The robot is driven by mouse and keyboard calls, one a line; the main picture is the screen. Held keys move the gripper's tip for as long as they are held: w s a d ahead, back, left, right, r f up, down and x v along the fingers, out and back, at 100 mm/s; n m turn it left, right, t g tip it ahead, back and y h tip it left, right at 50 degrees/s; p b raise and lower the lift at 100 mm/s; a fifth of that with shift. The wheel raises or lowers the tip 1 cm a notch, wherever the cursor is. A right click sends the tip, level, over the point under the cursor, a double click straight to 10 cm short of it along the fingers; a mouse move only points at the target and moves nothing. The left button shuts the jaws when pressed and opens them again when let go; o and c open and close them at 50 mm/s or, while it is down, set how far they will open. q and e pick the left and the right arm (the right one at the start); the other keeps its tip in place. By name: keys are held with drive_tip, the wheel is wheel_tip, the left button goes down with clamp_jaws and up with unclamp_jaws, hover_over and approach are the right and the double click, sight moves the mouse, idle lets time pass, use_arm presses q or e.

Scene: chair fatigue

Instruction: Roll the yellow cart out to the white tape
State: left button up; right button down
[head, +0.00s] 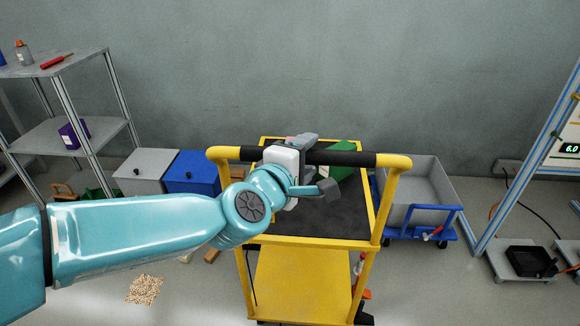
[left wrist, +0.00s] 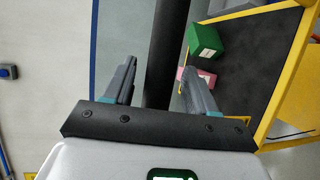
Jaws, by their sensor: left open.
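The yellow cart (head: 300,285) stands in front of me, with a dark top deck and a yellow lower shelf. Its push handle (head: 345,158) has yellow ends and a black grip, and runs across the near side above the deck. My left gripper (head: 312,163) is at the middle of the handle. In the left wrist view the open fingers of my left gripper (left wrist: 163,82) lie on either side of the black handle bar (left wrist: 166,40); whether they touch it is unclear. A green box (left wrist: 204,40) and a pink box (left wrist: 190,82) lie on the deck. White tape is not visible.
A blue platform cart with a grey bin (head: 430,180) stands close on the right. A blue bin (head: 192,172) and a grey bin (head: 145,172) stand left, near a metal shelf (head: 70,135). Spilled pellets (head: 145,290) lie on the floor at front left. A wall is behind.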

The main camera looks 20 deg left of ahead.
use_arm(q)
drive_tip(key=p+v, duration=0.3)
drive_tip(key=v, duration=1.2)
drive_tip(key=shift+s, duration=0.35)
drive_tip(key=shift+f, duration=0.1)
